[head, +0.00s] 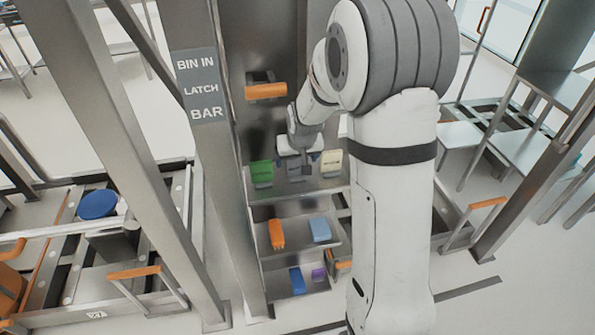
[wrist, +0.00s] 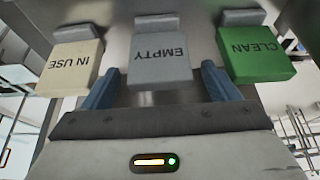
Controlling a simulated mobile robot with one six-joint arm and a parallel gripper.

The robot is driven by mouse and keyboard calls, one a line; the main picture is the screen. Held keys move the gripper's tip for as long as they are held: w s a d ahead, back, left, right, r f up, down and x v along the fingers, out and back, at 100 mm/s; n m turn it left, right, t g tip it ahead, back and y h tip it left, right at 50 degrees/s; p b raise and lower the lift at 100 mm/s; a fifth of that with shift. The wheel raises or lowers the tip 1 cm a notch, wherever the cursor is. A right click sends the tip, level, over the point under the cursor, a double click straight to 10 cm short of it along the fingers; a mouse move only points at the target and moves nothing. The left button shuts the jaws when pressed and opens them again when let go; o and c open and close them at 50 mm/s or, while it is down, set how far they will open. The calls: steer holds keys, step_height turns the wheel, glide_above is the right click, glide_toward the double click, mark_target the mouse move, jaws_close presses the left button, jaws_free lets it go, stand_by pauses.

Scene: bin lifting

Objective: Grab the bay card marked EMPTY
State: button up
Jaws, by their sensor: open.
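The grey EMPTY card (wrist: 160,68) hangs in the middle of the wrist view, its lettering upside down. My gripper (wrist: 160,76) is open, with one blue finger on each side of the card's lower part. I cannot tell whether the fingers touch it. The cream IN USE card (wrist: 70,68) is to the left and the green CLEAN card (wrist: 256,52) to the right. In the head view my gripper (head: 300,163) is between the green card (head: 262,173) and the cream card (head: 331,163), and hides most of the grey card.
Each card hangs from a grey holder. Below the cards, a shelf (head: 298,252) bears an orange item (head: 276,234) and a light blue item (head: 320,230). An orange handle (head: 265,91) is above. A steel post (head: 228,210) with a sign (head: 200,87) stands left.

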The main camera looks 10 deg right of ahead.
steer(key=shift+c, duration=0.5)
steer(key=c, duration=1.2)
steer(key=shift+c, duration=0.3)
steer(key=shift+r, duration=0.15)
